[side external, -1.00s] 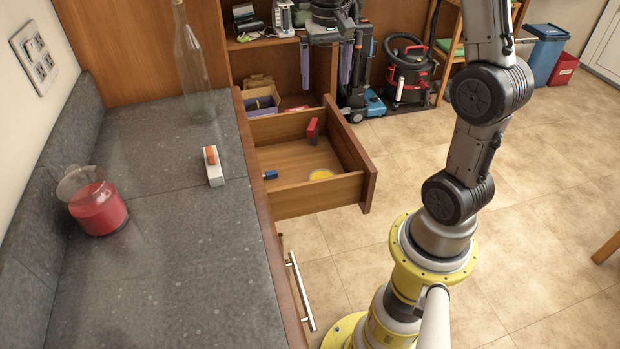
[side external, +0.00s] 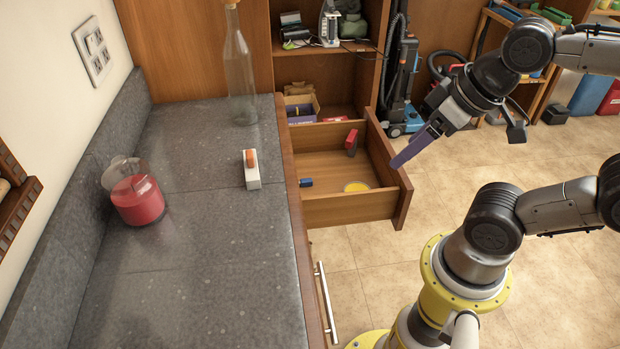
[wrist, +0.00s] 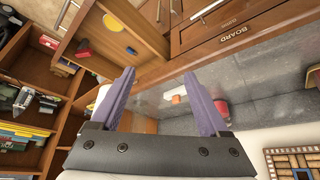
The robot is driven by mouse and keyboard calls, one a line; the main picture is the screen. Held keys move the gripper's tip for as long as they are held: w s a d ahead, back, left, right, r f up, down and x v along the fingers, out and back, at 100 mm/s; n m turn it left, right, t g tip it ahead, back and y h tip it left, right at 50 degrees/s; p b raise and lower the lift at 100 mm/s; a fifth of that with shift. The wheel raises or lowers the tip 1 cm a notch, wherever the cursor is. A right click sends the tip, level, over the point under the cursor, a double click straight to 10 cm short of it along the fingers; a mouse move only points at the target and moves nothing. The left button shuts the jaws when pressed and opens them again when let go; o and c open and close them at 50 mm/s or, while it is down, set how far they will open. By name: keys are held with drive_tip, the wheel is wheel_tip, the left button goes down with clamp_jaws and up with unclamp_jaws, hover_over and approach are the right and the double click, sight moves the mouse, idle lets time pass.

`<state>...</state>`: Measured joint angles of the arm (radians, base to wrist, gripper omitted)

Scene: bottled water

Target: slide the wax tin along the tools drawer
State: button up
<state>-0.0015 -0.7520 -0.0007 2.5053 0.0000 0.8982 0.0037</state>
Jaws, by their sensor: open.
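The wax tin appears to be the flat round yellow thing (side external: 356,186) on the floor of the open wooden drawer (side external: 349,208), near its front right corner. In the wrist view the yellow tin (wrist: 130,51) shows beyond the left fingertip. My gripper (side external: 395,163) has purple fingers and hangs at the right side of the drawer, pointing down and left. In the wrist view my gripper (wrist: 159,74) is open, with nothing between its fingers. It appears apart from the tin.
A red item (side external: 351,142) and a small blue item (side external: 306,182) share the drawer. A box (side external: 300,108) sits behind a divider. The grey counter (side external: 215,270) at left bears a glass bottle (side external: 240,75), a white-and-orange item (side external: 251,170) and a red jar (side external: 137,198).

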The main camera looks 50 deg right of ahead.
drive_tip(key=shift+w, duration=0.1)
drive_tip(key=shift+c, duration=1.1)
drive_tip(key=w+r, duration=0.1)
drive_tip(key=w+r+n+t, duration=0.1)
drive_tip(key=w, duration=0.1)
drive_tip(key=shift+w, duration=0.1)
drive_tip(key=c, duration=0.5)
drive_tip(key=w, duration=0.2)
drive_tip(key=shift+w+d+n, duration=0.4)
drive_tip(key=shift+c, duration=1.1)
drive_tip(key=shift+g+h, duration=0.5)
drive_tip(key=shift+g, duration=0.3)
drive_tip(key=w+d+f, duration=0.1)
drive_tip(key=w+f, duration=0.1)
drive_tip(key=w+d+f, duration=0.2)
drive_tip(key=w, duration=0.1)
drive_tip(key=w+d+f, duration=0.2)
drive_tip(key=shift+w+d, duration=0.15)
drive_tip(key=shift+w, duration=0.25)
clamp_jaws()
drive_tip(key=s+d+f+m+g, duration=0.1)
drive_tip(key=d+f, duration=0.2)
drive_tip(key=f, duration=0.7)
drive_tip(key=s+d+f+m+g, duration=0.1)
drive_tip(key=d+f, duration=0.3)
drive_tip(key=f, duration=0.6)
drive_tip(key=d+f+g+y, duration=0.1)
drive_tip(key=d+f+g, duration=0.2)
drive_tip(key=f, duration=0.7)
drive_tip(key=shift+s+d+m, duration=0.4)
